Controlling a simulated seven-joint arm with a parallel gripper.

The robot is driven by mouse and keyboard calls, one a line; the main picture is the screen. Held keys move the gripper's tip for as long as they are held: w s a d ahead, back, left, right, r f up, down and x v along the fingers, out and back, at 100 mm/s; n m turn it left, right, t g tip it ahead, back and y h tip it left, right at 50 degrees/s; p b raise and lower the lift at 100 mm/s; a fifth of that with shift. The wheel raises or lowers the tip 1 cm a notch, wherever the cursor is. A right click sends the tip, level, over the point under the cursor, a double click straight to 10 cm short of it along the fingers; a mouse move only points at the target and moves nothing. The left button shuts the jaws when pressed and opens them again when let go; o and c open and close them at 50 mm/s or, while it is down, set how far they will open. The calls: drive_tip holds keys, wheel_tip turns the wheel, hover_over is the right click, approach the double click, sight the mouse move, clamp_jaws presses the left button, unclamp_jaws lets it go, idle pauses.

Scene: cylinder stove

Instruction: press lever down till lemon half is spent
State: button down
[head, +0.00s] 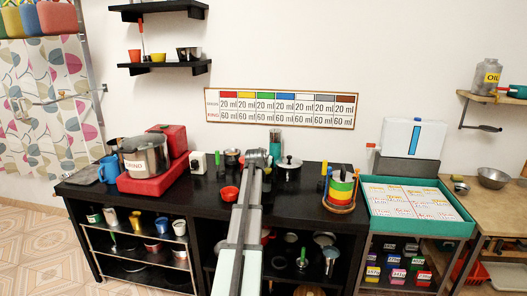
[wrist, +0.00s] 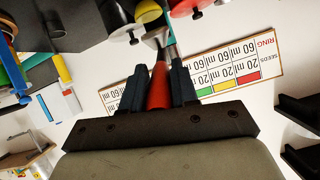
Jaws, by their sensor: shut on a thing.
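In the wrist view, which shows the scene upside down, my gripper (wrist: 158,80) has its two dark fingers closed on either side of a red handle (wrist: 158,94), which looks like the lever's grip. The handle runs up to a grey metal part (wrist: 161,40). A yellow rounded thing (wrist: 148,11) lies just beyond that part; it may be the lemon half, but I cannot tell. In the head view my arm reaches over the black counter, and its end (head: 257,157) hides the press and lever. The state of the lemon is not visible.
On the black counter (head: 300,205) stand a steel pot (head: 145,155) on a red base at left, a red bowl (head: 230,193) and a stack of coloured rings (head: 341,190) at right. A teal-edged tray (head: 455,229) is beyond. A measuring chart (head: 281,108) hangs on the wall.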

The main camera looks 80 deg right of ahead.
drive_tip(key=shift+a+f+h, duration=0.15)
drive_tip(key=shift+f+h, duration=0.4)
drive_tip(key=shift+f, duration=0.35)
drive_tip(key=shift+a+f+h, duration=0.2)
drive_tip(key=shift+f+h, duration=0.3)
drive_tip(key=shift+f, duration=0.35)
drive_tip(key=shift+a+f+h, duration=0.15)
drive_tip(key=shift+f+h, duration=0.4)
drive_tip(key=shift+f, duration=0.45)
drive_tip(key=c, duration=0.9)
unclamp_jaws()
drive_tip(key=shift+o, duration=0.2)
drive_tip(key=shift+a, duration=0.1)
drive_tip(key=a+r, duration=0.2)
drive_tip(key=a, duration=1.1)
drive_tip(key=shift+s+a+r, duration=0.15)
drive_tip(key=shift+a+r, duration=0.05)
drive_tip(key=shift+r, duration=0.05)
